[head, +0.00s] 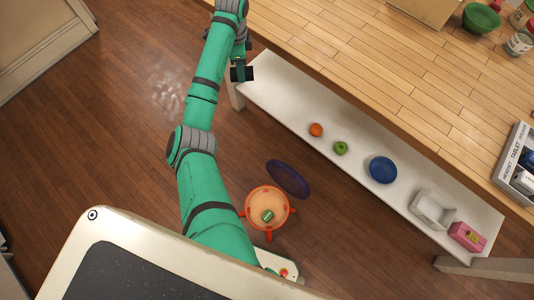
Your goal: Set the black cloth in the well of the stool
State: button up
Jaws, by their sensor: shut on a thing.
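The stool (254,218) stands on the wooden floor at the lower middle, with orange legs and a round pale-orange well. My gripper (241,68) is at the top, beside the corner of the wooden table and well away from the stool. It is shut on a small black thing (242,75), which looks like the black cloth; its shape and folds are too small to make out. Part of the grip is hidden by my arm.
A dark purple disc (288,179) is right beside the stool. The wooden table (390,70) has a white lower shelf (285,95) bearing an orange (316,130), a green apple (340,148), a blue bowl (382,169), a white bin (433,209) and a pink box (467,237).

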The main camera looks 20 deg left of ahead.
jog(key=s+d+f+n, duration=0.1)
jog(key=s+f, duration=0.5)
jog(key=f, duration=0.5)
jog(key=s+d+f, duration=0.1)
jog(key=s+f, duration=0.5)
jog(key=f, duration=0.5)
jog(key=s+d+f+n, duration=0.1)
jog(key=s+f, duration=0.5)
jog(key=f, duration=0.5)
jog(key=s+d+f+m, duration=0.1)
jog(key=s+d+f, duration=0.2)
jog(key=s+f, duration=0.55)
jog(key=s+d+f, duration=0.4)
jog(key=s+f, duration=0.1)
jog(key=s, duration=0.7)
jog(key=s+d+f+m, duration=0.1)
jog(key=s+d+f, duration=0.2)
jog(key=s+f, duration=0.55)
send_near(263, 205)
jog(key=shift+s, duration=0.15)
jog(key=shift+f, duration=2.55)
jog(key=shift+f, duration=0.2)
